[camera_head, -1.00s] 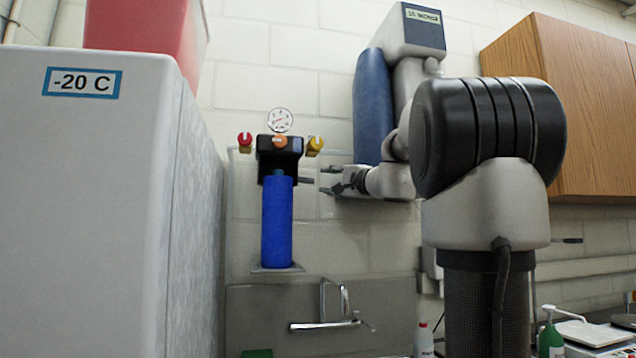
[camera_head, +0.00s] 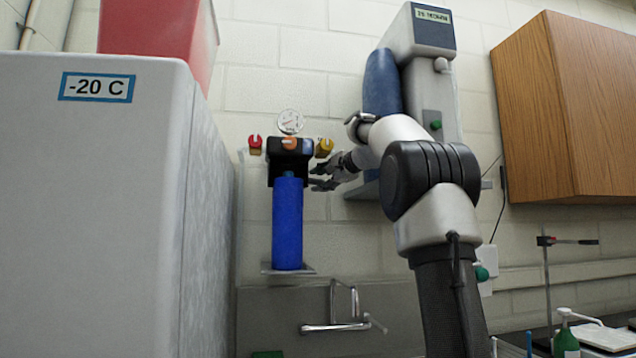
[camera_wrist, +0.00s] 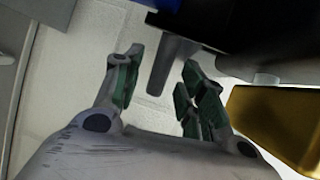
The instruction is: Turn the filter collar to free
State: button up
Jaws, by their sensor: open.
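The blue filter canister (camera_head: 287,224) hangs upright under a black filter head (camera_head: 290,150) on the wall. The collar between them is hard to make out in the head view. My gripper (camera_head: 317,178) is just right of the black head, below the yellow knob. In the wrist view my gripper (camera_wrist: 163,66) is open, its green-padded fingers apart. A dark grey bar (camera_wrist: 172,62), perhaps the collar's handle, reaches down between the fingertips in the picture. It looks clear of both pads; its depth is hard to judge. Part of the blue canister (camera_wrist: 165,5) shows at the top edge.
A brass-yellow knob (camera_wrist: 275,128) lies close to the right finger; it also shows in the head view (camera_head: 324,148). Red (camera_head: 255,144) and orange (camera_head: 290,144) knobs are on the head. A white freezer (camera_head: 110,220) fills the left. A faucet (camera_head: 335,326) is below.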

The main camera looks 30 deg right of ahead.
jog(key=shift+x, duration=0.9)
grip_shut()
jog(key=shift+s+m+h, duration=0.4)
jog(key=shift+h, duration=0.1)
jog(key=shift+s+h, duration=0.1)
jog(key=shift+h, duration=0.2)
grip_release()
